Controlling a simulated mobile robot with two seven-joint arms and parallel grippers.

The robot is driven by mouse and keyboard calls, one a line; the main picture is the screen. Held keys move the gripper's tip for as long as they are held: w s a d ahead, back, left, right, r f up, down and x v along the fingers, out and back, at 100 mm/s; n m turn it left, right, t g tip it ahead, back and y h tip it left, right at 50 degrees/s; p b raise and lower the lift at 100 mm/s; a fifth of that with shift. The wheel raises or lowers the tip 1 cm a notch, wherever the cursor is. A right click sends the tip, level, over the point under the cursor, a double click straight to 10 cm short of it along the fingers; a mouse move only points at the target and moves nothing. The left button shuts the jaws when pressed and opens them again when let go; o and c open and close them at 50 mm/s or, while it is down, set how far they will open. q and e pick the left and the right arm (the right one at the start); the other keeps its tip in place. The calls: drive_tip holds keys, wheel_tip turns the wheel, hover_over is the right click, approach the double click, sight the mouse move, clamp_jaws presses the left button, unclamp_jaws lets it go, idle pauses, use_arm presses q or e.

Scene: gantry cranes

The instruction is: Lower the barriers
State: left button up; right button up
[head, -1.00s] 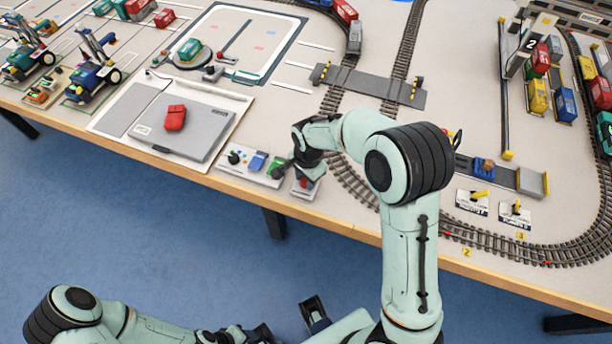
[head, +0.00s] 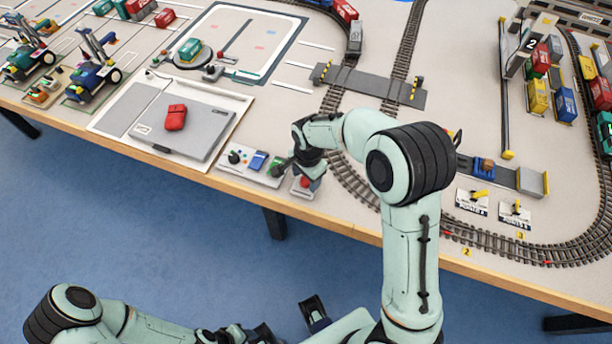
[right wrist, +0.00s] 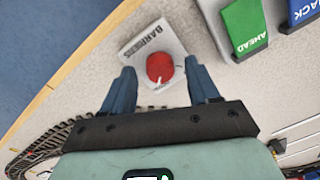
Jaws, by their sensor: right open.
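The barriers control is a small pale plate lettered BARRIERS (right wrist: 148,44) with a round red knob (right wrist: 160,68) bearing a white pointer mark. My right gripper (right wrist: 161,88) is open above it, one finger on each side of the knob in the right wrist view; I cannot tell whether they touch it. In the head view the red knob (head: 305,182) is partly hidden by the right gripper (head: 303,171). The level crossing (head: 368,86) has short yellow-and-black barrier posts (head: 414,88). My left gripper is low in the head view, partly cut off, its jaws unclear.
Left of the knob is a control panel (head: 243,160) with a black knob and blue and green switches; the green AHEAD switch (right wrist: 243,28) is close to the right gripper. A grey pad (head: 190,140) with a red object lies further left. Curved rails (head: 350,188) run on the right.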

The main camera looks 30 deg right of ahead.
sight(308, 182)
wheel_tip(308, 182, up, 13)
drive_tip(key=p, duration=0.1)
drive_tip(key=shift+s, duration=0.35)
drive_tip(key=shift+d, duration=0.1)
